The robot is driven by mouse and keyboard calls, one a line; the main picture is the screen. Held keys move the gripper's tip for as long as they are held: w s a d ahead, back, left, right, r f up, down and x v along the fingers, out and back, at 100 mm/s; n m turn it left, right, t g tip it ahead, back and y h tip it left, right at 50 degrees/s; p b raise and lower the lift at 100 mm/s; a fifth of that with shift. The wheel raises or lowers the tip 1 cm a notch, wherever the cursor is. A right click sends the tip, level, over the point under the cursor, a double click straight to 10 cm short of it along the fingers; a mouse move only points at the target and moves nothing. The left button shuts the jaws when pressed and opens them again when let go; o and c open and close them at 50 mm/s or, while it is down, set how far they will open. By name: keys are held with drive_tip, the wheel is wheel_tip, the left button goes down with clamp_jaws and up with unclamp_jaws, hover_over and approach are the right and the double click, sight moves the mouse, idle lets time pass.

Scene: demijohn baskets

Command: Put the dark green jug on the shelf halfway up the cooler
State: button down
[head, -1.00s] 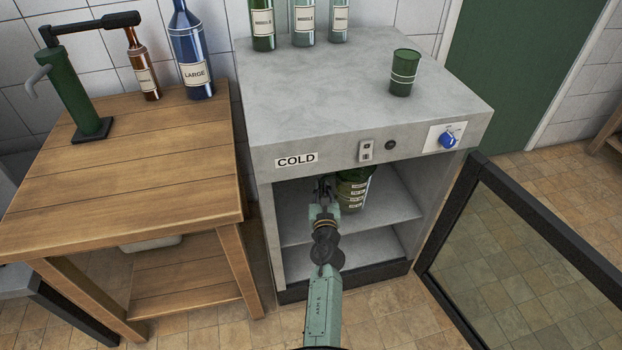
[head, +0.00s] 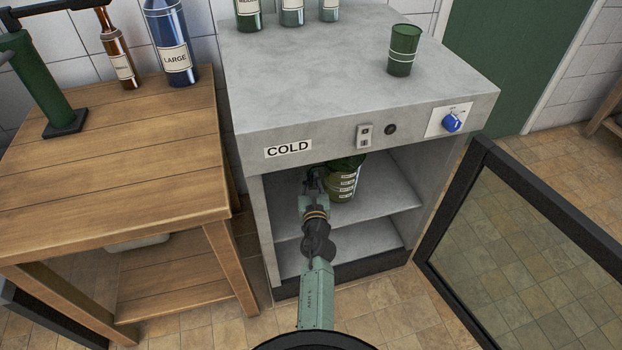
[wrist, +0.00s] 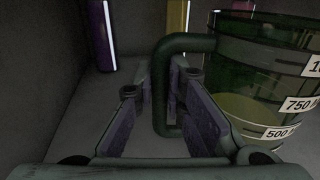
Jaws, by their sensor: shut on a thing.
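The dark green jug (head: 345,183) with white measure labels is inside the open cooler (head: 270,215), at the level of its middle shelf (head: 393,197). Its top is partly hidden by the cooler's upper edge. My gripper (head: 312,182) is at the jug's left side. In the wrist view the jug (wrist: 262,85) stands upright at the right, with some yellowish-green liquid in it. There my gripper (wrist: 165,100) is shut on the jug's handle (wrist: 160,118). I cannot tell whether the jug's base touches the shelf.
The cooler's glass door (head: 535,235) hangs open at the right. A dark green cup (head: 403,50) and several bottles stand on the cooler's top. A wooden table (head: 120,160) with bottles stands close at the left. Purple and yellow upright strips (wrist: 103,35) show inside the cooler.

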drive_tip(key=shift+r, duration=0.1)
drive_tip(key=c, duration=1.7)
unclamp_jaws()
drive_tip(key=shift+f, duration=0.2)
drive_tip(key=shift+o, duration=0.2)
